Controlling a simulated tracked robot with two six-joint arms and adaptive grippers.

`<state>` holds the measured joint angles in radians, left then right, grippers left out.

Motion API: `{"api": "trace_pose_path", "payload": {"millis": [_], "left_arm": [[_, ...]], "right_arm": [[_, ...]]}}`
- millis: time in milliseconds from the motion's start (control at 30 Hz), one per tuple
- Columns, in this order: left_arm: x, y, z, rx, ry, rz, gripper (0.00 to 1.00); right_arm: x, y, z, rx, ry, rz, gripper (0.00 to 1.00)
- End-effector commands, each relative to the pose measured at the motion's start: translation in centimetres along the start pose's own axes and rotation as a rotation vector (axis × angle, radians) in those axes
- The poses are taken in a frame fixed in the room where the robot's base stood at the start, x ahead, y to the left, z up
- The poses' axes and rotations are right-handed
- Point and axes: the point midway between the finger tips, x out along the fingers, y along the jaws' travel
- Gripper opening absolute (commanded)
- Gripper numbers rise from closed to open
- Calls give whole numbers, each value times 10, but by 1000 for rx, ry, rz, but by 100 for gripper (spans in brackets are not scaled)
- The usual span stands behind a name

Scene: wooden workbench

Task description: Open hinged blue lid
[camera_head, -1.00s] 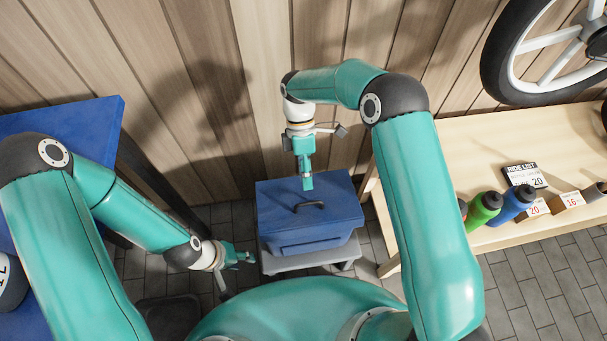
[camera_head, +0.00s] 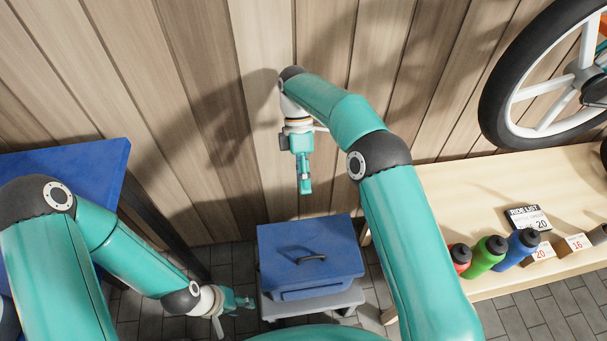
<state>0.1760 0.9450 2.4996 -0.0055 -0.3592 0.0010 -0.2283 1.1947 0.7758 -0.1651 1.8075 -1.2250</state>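The blue box with its blue lid (camera_head: 330,238) stands low in the middle of the view. The lid lies flat and looks closed, with a dark handle (camera_head: 311,259) on top. My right gripper (camera_head: 305,188) points down in front of the wall, above the lid's far edge in the picture and apart from the handle. Its fingers look narrow from here, so their opening is unclear. My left gripper (camera_head: 246,302) is low, just left of the box, with nothing visible in it. Its finger opening is too small to tell. The hinge is not visible.
The box rests on a grey stand (camera_head: 350,296). A wooden workbench (camera_head: 460,205) at right carries red, green and blue bottles (camera_head: 487,255) and small cards. A bicycle wheel (camera_head: 500,100) hangs above it. A blue-topped table (camera_head: 85,165) stands left; a plank wall is behind.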

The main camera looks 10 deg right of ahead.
Motion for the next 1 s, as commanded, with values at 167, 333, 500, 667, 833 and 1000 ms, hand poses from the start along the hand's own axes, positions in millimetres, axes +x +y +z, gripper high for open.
{"api": "trace_pose_path", "payload": {"millis": [167, 333, 500, 667, 833, 1000], "left_arm": [[0, 0, 0, 0, 0, 0, 40], [0, 0, 0, 0, 0, 0, 40], [0, 0, 0, 0, 0, 0, 40], [0, 0, 0, 0, 0, 0, 40], [-2, 1, 0, 0, 0, 0, 40], [-14, 5, 0, 0, 0, 0, 40]], "right_arm": [[-9, 0, 0, -1, 0, 1, 35], [-11, -1, 0, -1, 0, 0, 35], [-10, -1, 0, 0, 0, 0, 35], [-10, -1, 0, 0, 0, 0, 35], [-8, 1, 1, 15, 6, 4, 35], [15, 13, 4, 118, 51, 35, 35]]}}
